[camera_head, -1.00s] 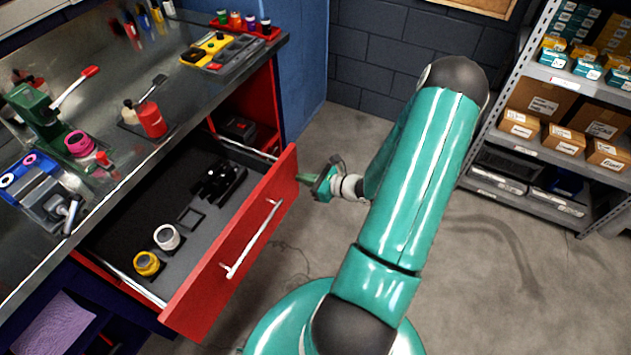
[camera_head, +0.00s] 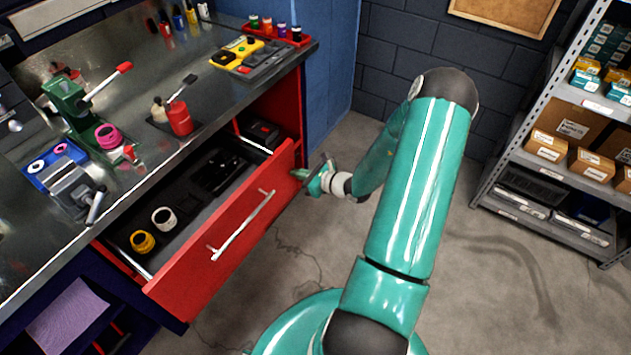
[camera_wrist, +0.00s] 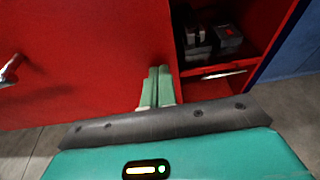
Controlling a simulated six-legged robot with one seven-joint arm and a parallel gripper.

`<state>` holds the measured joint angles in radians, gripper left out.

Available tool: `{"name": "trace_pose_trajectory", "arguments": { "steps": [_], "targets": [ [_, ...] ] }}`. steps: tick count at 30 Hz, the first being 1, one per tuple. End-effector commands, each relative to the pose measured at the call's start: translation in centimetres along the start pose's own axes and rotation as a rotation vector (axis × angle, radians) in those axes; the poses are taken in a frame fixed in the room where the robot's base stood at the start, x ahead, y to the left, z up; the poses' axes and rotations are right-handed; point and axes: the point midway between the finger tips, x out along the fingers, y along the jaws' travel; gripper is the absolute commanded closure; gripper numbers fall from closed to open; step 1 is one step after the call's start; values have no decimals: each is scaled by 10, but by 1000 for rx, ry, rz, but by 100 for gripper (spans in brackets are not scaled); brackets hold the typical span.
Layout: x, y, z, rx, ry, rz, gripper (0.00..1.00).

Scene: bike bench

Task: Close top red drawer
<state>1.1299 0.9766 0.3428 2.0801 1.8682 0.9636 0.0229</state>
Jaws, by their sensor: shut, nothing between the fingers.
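The top red drawer (camera_head: 183,277) stands partly open under the metal workbench, with a silver bar handle (camera_head: 242,226) on its front. Inside it lie a yellow roll (camera_head: 142,241), a white roll (camera_head: 164,218) and dark items in a black liner. My gripper (camera_head: 301,174) is shut and empty, at the far end of the drawer front, to the right of the handle. In the wrist view the closed green fingers (camera_wrist: 157,86) point at the red drawer front near its side edge. I cannot tell whether the fingertips touch it.
The workbench top (camera_head: 150,165) holds a red bottle (camera_head: 180,119), a green press (camera_head: 75,100) and a vise. An open red compartment (camera_head: 262,133) lies beside the drawer. Shelves with boxes (camera_head: 570,125) stand at the right. The floor between is clear.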

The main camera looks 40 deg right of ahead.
Motion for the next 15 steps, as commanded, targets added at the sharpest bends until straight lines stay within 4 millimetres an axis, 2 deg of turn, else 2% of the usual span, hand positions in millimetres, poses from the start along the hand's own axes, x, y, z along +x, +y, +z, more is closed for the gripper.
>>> {"name": "trace_pose_trajectory", "arguments": {
  "steps": [1, 3, 15],
  "targets": [
    [16, 2, 5, -3, -2, 7, 100],
    [35, 2, 11, -3, -2, 6, 100],
    [139, 2, 44, -2, -1, 3, 100]
  ]
}}
